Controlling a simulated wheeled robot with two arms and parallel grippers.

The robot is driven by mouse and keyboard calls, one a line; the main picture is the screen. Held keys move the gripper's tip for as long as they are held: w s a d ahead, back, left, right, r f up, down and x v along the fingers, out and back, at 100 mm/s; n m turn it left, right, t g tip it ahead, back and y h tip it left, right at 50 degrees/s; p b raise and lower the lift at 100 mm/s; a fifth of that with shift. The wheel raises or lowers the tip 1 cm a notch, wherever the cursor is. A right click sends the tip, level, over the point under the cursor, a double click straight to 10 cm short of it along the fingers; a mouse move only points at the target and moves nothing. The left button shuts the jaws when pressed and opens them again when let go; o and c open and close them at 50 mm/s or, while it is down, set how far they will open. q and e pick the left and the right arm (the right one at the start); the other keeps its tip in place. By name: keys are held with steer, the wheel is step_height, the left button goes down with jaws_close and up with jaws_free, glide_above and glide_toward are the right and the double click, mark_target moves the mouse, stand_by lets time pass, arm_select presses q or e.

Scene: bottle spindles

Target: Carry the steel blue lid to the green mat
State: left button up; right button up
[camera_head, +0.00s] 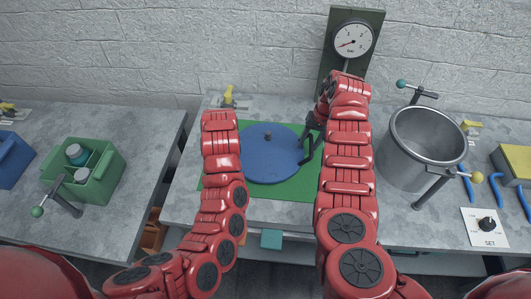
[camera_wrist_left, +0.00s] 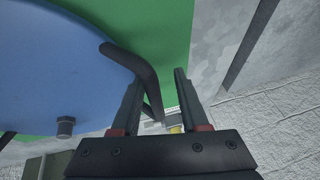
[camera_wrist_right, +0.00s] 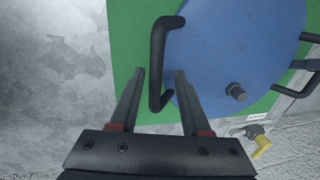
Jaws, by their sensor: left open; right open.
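The steel blue lid (camera_head: 270,160) is a round disc with a small central knob and black side handles. It lies flat over the green mat (camera_head: 285,193), with mat showing around it. My right gripper (camera_head: 312,130) is at the lid's right handle (camera_head: 306,150). In the right wrist view its open fingers (camera_wrist_right: 160,74) stand either side of that black handle (camera_wrist_right: 157,65). My left gripper is hidden behind its arm in the head view. In the left wrist view its fingers (camera_wrist_left: 157,80) are open, with the other handle (camera_wrist_left: 147,75) between them.
An open steel pot (camera_head: 425,140) with clamp arms stands right of the mat. A pressure gauge (camera_head: 352,40) stands behind. A SET dial plate (camera_head: 486,227) and blue hooks (camera_head: 467,185) lie at right. A green crate (camera_head: 100,175) with bottles sits on the separate left table.

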arm_select(q)
steer(key=v, duration=0.9)
steer(key=shift+r, duration=0.3)
steer(key=shift+s+r, duration=0.35)
steer(key=shift+r, duration=0.05)
arm_select(e)
steer(key=shift+r, duration=0.15)
step_height(320, 180, up, 12)
steer(key=d, duration=0.2)
steer(key=shift+d+f, duration=0.2)
steer(key=shift+f, duration=0.05)
steer(key=shift+s, duration=0.1)
